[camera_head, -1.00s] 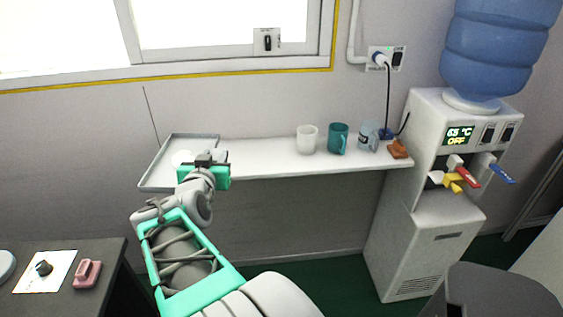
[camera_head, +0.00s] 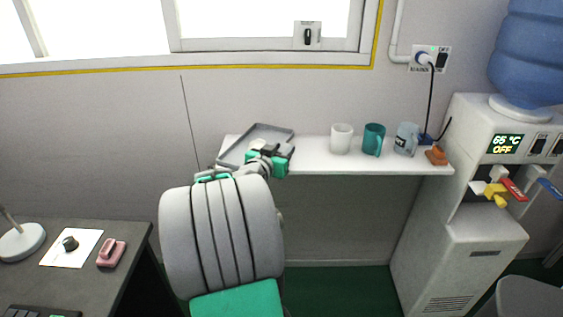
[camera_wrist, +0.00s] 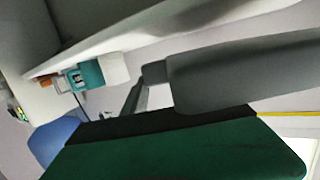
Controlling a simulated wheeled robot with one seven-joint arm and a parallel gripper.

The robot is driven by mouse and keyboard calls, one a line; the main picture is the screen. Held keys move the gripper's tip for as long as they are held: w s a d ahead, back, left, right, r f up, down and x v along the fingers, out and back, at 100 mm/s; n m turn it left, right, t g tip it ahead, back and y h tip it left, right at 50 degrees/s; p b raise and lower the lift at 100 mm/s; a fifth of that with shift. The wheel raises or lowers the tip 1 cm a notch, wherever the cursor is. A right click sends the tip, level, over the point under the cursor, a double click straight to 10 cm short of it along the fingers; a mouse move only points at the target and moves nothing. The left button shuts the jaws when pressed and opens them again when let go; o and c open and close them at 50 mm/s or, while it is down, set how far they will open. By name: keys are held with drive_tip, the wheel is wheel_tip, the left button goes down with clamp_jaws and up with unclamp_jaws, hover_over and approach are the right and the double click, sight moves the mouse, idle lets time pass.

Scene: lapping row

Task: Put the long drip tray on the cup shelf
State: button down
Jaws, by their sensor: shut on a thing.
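The long drip tray (camera_head: 276,134) is a grey, shallow tray with a raised rim, at the left end of the white cup shelf (camera_head: 370,165) in the head view. My gripper (camera_head: 268,150) is shut on its near side. The tray lies at an angle to the shelf, over its left end. I cannot tell whether it touches the shelf. My arm and gripper hide part of the tray's near side. A pale patch shows inside the tray.
A white cup (camera_head: 341,139), a teal mug (camera_head: 373,140), a clear-grey mug (camera_head: 405,139) and a brown block (camera_head: 436,156) stand on the shelf's right half. The water dispenser (camera_head: 485,210) is beyond its right end. A dark desk (camera_head: 75,275) is at left. Shelf between tray and white cup is clear.

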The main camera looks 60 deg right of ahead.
drive_tip(key=shift+w+d+f, duration=0.2)
drive_tip(key=shift+w+f, duration=0.05)
drive_tip(key=shift+f, duration=0.1)
drive_tip(key=shift+w+f, duration=0.15)
drive_tip(key=shift+f, duration=1.45)
drive_tip(key=shift+f+b, duration=0.15)
drive_tip(key=shift+b, duration=0.15)
drive_tip(key=c, duration=1)
unclamp_jaws()
